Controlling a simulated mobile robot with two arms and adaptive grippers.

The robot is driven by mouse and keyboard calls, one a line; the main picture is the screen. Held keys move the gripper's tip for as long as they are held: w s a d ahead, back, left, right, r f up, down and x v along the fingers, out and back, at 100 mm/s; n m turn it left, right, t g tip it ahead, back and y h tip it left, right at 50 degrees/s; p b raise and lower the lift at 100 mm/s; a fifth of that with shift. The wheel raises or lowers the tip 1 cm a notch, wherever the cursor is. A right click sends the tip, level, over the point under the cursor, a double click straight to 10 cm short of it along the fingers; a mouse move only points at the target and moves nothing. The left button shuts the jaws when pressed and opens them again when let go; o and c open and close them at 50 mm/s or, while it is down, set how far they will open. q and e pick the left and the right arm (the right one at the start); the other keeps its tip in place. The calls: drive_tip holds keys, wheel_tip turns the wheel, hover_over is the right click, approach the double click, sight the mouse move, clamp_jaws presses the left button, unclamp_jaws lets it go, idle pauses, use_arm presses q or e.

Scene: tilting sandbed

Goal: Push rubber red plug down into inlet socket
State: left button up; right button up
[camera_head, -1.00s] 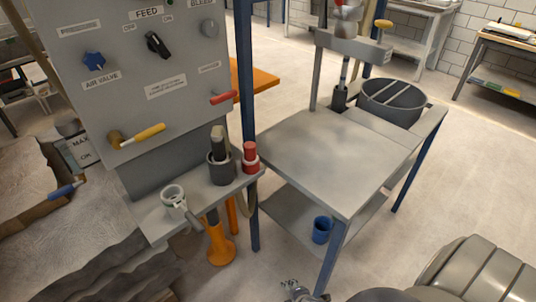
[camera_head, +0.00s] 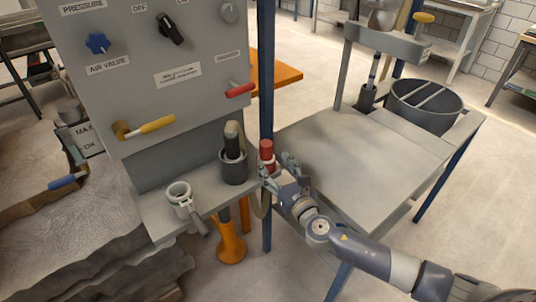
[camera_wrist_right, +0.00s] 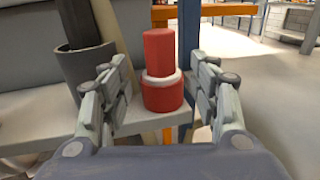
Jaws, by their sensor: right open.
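The red plug (camera_head: 266,149) stands upright at the right end of the grey shelf below the control panel. In the right wrist view the red plug (camera_wrist_right: 159,52) rises from a white ring on a wider red base (camera_wrist_right: 162,93), which looks like the socket. How deep the plug sits cannot be seen. My right gripper (camera_head: 279,170) is open at the shelf's end. In the right wrist view its fingers (camera_wrist_right: 160,95) stand on either side of the plug and base, with visible gaps. My left gripper is not in view.
A dark grey cup (camera_head: 233,168) holding dark tools stands just left of the plug. A blue post (camera_head: 267,90) rises behind. The grey table (camera_head: 350,150) at right is clear.

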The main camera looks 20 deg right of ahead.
sight(269, 155)
drive_tip(key=w, duration=0.6)
drive_tip(key=shift+w+a+r+p, duration=0.2)
drive_tip(key=shift+a+r+p, duration=0.1)
drive_tip(key=shift+a, duration=0.1)
drive_tip(key=shift+s, duration=0.1)
drive_tip(key=c, duration=1.1)
